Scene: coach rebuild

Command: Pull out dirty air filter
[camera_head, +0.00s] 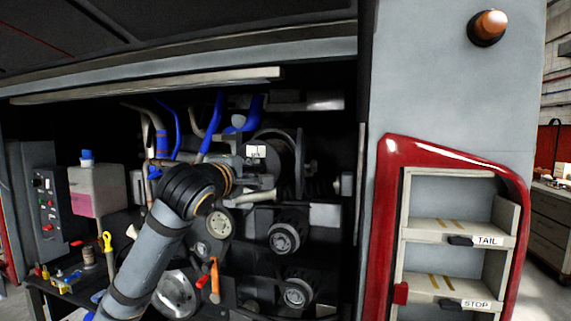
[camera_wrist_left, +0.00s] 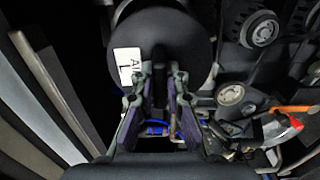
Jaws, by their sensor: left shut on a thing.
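The air filter is a dark round cylinder (camera_head: 275,150) set in the open engine bay, with a white label on its near face. It fills the top of the left wrist view (camera_wrist_left: 175,40), where the label shows partly printed letters. My left gripper (camera_head: 262,183) reaches in from the lower left up to the filter's face. My right gripper is in neither view.
Blue hoses (camera_head: 213,128) and pipes run above and left of my wrist. Pulleys (camera_head: 284,238) with a belt sit below the filter. A red-framed shelf unit (camera_head: 445,229) stands right of the bay. A tray of tools (camera_head: 68,278) lies at left.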

